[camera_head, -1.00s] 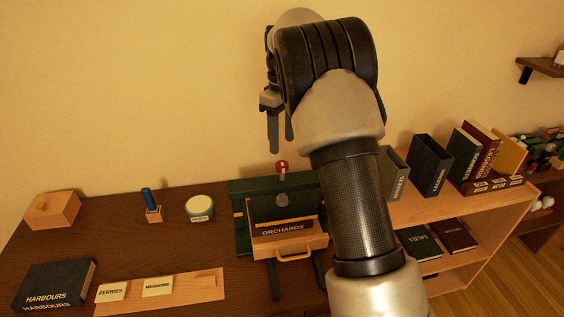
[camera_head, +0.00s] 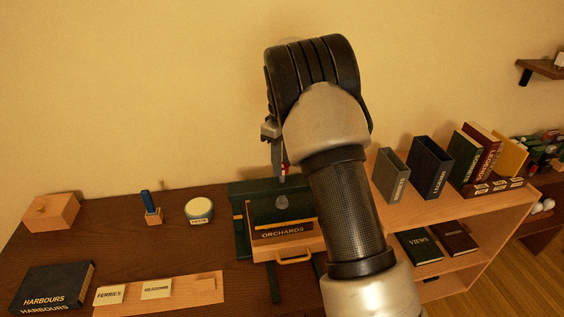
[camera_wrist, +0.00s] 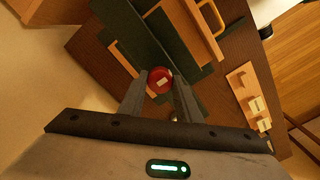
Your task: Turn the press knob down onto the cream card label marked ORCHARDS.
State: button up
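The dark green press (camera_head: 240,215) stands on the brown desk. Its red knob (camera_wrist: 160,79) sits between my fingertips in the wrist view; in the head view my gripper mostly hides it. My gripper (camera_head: 281,166) points down at the knob, its fingers apart on either side; I cannot tell whether they touch it. A grey rounded press part (camera_head: 281,202) hangs below. Lettering reading ORCHARDS (camera_head: 282,233) shows on a dark piece at the front of the press, above a wooden tray with a handle (camera_head: 295,257). I cannot make out a separate cream card there.
A wooden strip (camera_head: 205,284) holds FERRIES (camera_head: 109,294) and MEADOWS (camera_head: 156,289) cards. A HARBOURS box (camera_head: 52,287), paste tub (camera_head: 199,209), blue-handled tool (camera_head: 149,202) and wooden box (camera_head: 50,212) stand left. A shelf (camera_head: 440,205) with books is right.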

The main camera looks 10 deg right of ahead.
jog(key=shift+c, duration=1.2)
jog(key=shift+r+m, duration=0.1)
jog(key=shift+m, duration=0.2)
jog(key=m+p, duration=0.1)
jog(key=m, duration=0.1)
jog(key=shift+m+p, duration=0.35)
jog(key=shift+m, duration=0.05)
jog(key=m+p, duration=0.1)
jog(key=m, duration=0.3)
jog(key=m+p, duration=0.1)
jog(key=m, duration=0.4)
jog(key=shift+p, duration=0.3)
jog(key=shift+m+p, duration=0.4)
jog(key=shift+m, duration=1.9)
jog(key=o, duration=1.1)
